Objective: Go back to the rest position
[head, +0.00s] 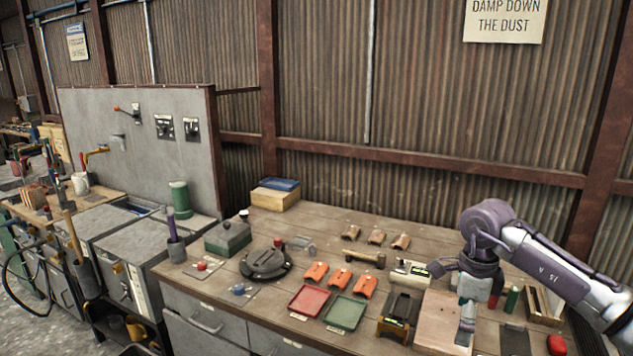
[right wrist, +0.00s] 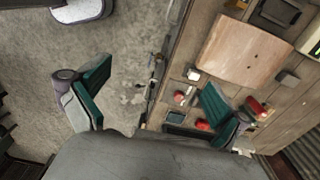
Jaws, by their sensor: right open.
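The floor and the bench's front edge show beyond the fingers. My right arm comes in from the right and bends down at the elbow. My left gripper is in neither view.
The workbench (head: 232,262) carries a red tray (head: 309,301), a green tray (head: 345,312), orange tile-shaped pieces (head: 340,279) and a dark round fixture (head: 266,262). A red button (head: 556,345) sits at the right. A corrugated wall stands behind.

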